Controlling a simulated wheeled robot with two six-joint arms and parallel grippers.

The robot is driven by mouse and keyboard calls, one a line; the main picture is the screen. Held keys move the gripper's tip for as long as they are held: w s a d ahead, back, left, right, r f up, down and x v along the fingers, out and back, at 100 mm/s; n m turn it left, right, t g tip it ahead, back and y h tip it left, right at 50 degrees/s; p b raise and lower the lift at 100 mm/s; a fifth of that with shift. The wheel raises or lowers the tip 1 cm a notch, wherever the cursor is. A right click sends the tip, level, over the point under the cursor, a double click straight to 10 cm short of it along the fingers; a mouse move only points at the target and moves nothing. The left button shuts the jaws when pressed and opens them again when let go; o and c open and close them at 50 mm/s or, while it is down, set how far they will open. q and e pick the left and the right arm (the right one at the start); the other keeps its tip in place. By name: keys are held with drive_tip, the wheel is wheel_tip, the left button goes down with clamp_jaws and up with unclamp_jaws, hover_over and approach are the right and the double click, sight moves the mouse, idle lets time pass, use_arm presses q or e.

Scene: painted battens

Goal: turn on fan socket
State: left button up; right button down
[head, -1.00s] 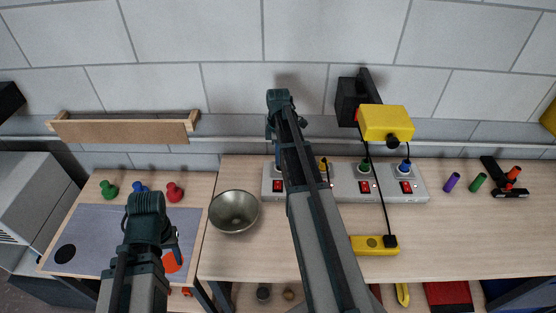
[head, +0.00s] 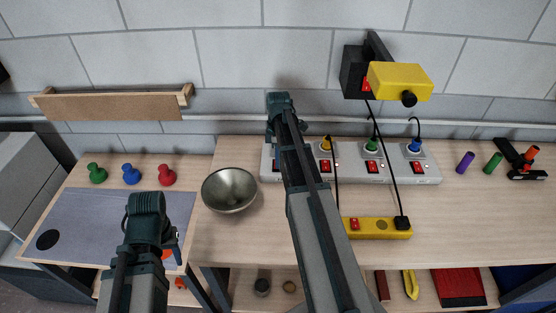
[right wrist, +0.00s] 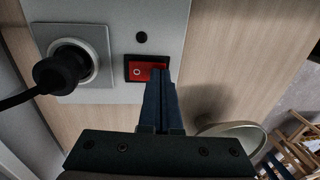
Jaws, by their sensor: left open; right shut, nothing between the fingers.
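A grey socket strip (head: 434,172) stands along the back of the workbench, with several red rocker switches. Yellow-, green- and blue-ringed plugs sit in sockets on it; the left end is partly hidden by my right arm. My right gripper (head: 270,132) is shut and empty above that left end. In the right wrist view, its fingertips (right wrist: 162,88) are at the lower right edge of a red switch (right wrist: 140,71) marked O; I cannot tell if they touch. A black plug (right wrist: 62,72) sits left of that switch. My left gripper (head: 178,240) is open over the blue-grey mat. I cannot identify a fan.
A metal bowl (head: 230,191) stands left of the strip. A yellow power strip (head: 378,233) lies in front, with cables. A yellow box (head: 400,80) is mounted on the wall above. Coloured pegs (head: 132,174) stand behind the mat (head: 75,215).

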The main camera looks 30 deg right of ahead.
drive_tip(key=shift+s+a+f, duration=0.1)
drive_tip(key=shift+s+f, duration=0.05)
drive_tip(key=shift+f, duration=0.1)
drive_tip(key=shift+r, duration=0.1)
idle(0.3)
drive_tip(key=shift+w, duration=0.2)
drive_tip(key=shift+w+d+r, duration=0.25)
drive_tip(key=shift+w+d, duration=0.2)
drive_tip(key=shift+w, duration=0.1)
drive_tip(key=shift+r, duration=0.1)
